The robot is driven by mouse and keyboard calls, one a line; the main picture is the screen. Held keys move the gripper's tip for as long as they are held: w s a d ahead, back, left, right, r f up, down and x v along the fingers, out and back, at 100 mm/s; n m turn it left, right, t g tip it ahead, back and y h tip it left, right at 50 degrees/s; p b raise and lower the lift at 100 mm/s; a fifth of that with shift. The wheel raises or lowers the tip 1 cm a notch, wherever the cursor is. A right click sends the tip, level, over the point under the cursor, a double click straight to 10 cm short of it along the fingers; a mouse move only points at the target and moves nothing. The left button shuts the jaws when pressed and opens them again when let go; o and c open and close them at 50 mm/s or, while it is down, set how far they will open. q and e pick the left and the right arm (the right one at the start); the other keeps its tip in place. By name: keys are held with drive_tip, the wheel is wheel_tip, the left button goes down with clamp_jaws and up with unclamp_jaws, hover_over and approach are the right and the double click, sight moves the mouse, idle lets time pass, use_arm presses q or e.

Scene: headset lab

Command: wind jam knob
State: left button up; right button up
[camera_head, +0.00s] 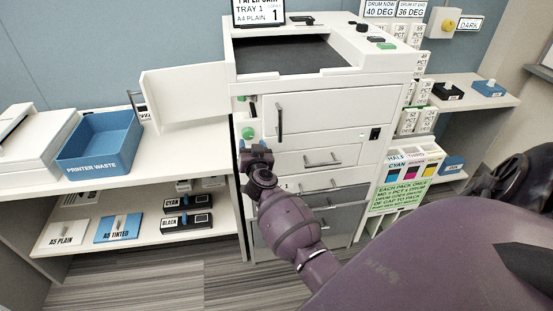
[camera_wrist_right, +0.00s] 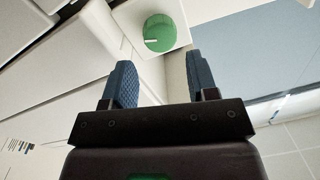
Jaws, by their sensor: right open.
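A round green knob (camera_head: 248,132) sits on the left side of the front of the white printer (camera_head: 345,110). In the right wrist view the green knob (camera_wrist_right: 159,33) shows a white pointer line and sits on a white block. My right gripper (camera_head: 256,150) is just below the knob in the head view. In the wrist view the right gripper (camera_wrist_right: 160,62) is open, with its two blue pads apart and nothing between them. The knob lies beyond the fingertips, roughly in line with the gap. My left gripper is not in view.
A white flap (camera_head: 185,95) sticks out to the left of the printer. A blue printer waste bin (camera_head: 98,143) stands on the left shelf unit. Drawers with handles (camera_head: 323,160) lie right of my gripper. A green note (camera_head: 399,197) is at the lower right.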

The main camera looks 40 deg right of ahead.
use_arm(q)
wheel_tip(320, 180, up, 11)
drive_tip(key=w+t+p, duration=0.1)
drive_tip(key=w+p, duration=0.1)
drive_tip(key=p, duration=0.5)
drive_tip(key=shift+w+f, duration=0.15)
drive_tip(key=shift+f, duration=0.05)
use_arm(e)
drive_tip(key=s+a+f+n+y, duration=0.1)
drive_tip(key=s+a+n+y, duration=0.3)
drive_tip(key=s, duration=0.8)
drive_tip(key=s+a+n+y, duration=0.5)
drive_tip(key=s+a, duration=0.3)
drive_tip(key=s, duration=0.4)
drive_tip(key=shift+a+f+g, duration=0.25)
drive_tip(key=shift+f+g, duration=0.1)
drive_tip(key=shift+g, duration=0.05)
